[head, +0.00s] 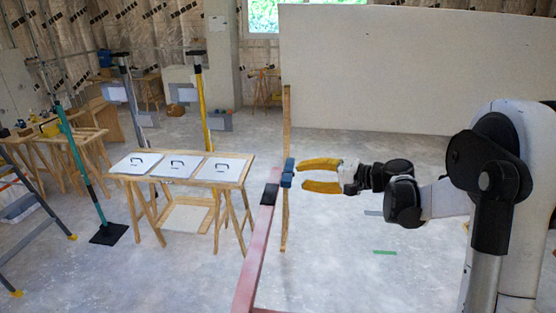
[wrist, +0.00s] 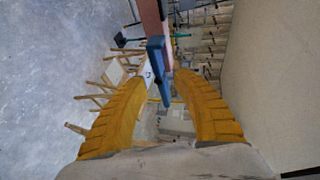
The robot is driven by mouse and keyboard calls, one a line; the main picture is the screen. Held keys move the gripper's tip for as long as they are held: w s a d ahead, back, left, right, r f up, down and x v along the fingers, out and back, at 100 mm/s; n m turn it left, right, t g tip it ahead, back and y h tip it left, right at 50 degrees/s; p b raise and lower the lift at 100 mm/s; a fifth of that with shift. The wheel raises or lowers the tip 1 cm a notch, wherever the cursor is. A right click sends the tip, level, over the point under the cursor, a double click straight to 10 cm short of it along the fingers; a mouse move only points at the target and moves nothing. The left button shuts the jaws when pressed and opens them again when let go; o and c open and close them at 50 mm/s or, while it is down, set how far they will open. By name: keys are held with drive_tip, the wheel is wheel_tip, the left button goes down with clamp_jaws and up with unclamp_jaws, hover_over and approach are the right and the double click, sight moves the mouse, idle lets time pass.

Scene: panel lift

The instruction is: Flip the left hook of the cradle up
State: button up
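The wrist view shows the hook (wrist: 156,60) as a long blue piece on the red beam (wrist: 151,18), reaching between my fingertips. My gripper (head: 303,175) has two yellow fingers, open and level, just right of the hook. In the wrist view, my gripper (wrist: 160,76) has a finger on either side of the hook, with no clear contact. I cannot tell how far up the hook is turned. The cradle's other hook is not visible.
A black pad (head: 270,194) sits on the beam beside the hook. An upright wooden strip (head: 286,120) stands by it. A wooden table (head: 240,176) with white panels is at left. A large white board (head: 420,70) stands behind. Floor at right is mostly clear.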

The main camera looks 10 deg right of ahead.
sight(290, 161)
drive_tip(key=w+d+f+m+t+y, duration=0.1)
drive_tip(key=w+d+f+t+y, duration=0.1)
drive_tip(key=w+d, duration=0.3)
drive_tip(key=x, duration=0.4)
drive_tip(key=p+x, duration=0.1)
drive_tip(key=x, duration=0.4)
drive_tip(key=shift+s+a+r, duration=0.2)
drive_tip(key=shift+s, duration=0.05)
clamp_jaws()
